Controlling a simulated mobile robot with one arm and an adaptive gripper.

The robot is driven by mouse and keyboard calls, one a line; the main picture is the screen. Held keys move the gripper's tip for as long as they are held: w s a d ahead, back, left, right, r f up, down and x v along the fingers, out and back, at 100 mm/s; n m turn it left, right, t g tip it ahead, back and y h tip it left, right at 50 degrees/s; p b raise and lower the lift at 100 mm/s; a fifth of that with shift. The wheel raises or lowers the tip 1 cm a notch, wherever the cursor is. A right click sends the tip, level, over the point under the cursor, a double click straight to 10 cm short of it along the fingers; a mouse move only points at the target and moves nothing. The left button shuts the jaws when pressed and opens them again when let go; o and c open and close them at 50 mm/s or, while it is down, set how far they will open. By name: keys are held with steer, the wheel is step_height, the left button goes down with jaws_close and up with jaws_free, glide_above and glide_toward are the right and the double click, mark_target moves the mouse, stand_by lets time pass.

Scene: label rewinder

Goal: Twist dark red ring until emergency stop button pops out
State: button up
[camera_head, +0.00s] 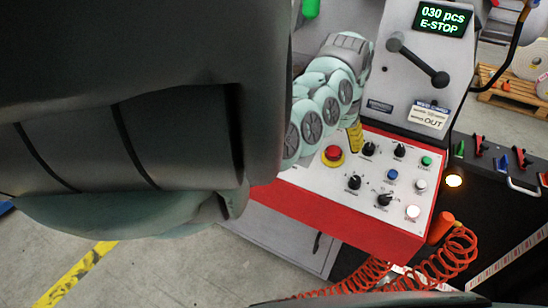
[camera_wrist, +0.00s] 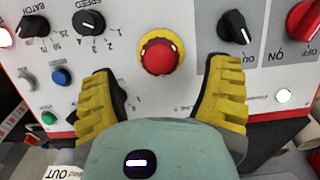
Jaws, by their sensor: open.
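The emergency stop button (camera_head: 333,153) is a red knob on a yellow base at the left of the white control panel (camera_head: 300,176). In the wrist view the red button (camera_wrist: 159,57) sits at top centre, with a darker red ring (camera_wrist: 160,39) around it. My gripper (camera_wrist: 163,92) is open, its two yellow fingers spread wide on either side below the button and apart from it. In the head view one yellow finger shows right of the button, and the other is hidden. The display (camera_head: 439,19) reads "030 pcs E-STOP".
Black selector knobs (camera_head: 354,182) and blue (camera_head: 392,174), green and white buttons share the panel. In the wrist view a black knob (camera_wrist: 236,27) stands near the right finger. An orange coiled hose (camera_head: 447,262) hangs at the panel's right.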

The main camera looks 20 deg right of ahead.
mark_target(335, 149)
steer(key=shift+f, duration=1.9)
steer(key=shift+c, duration=0.3)
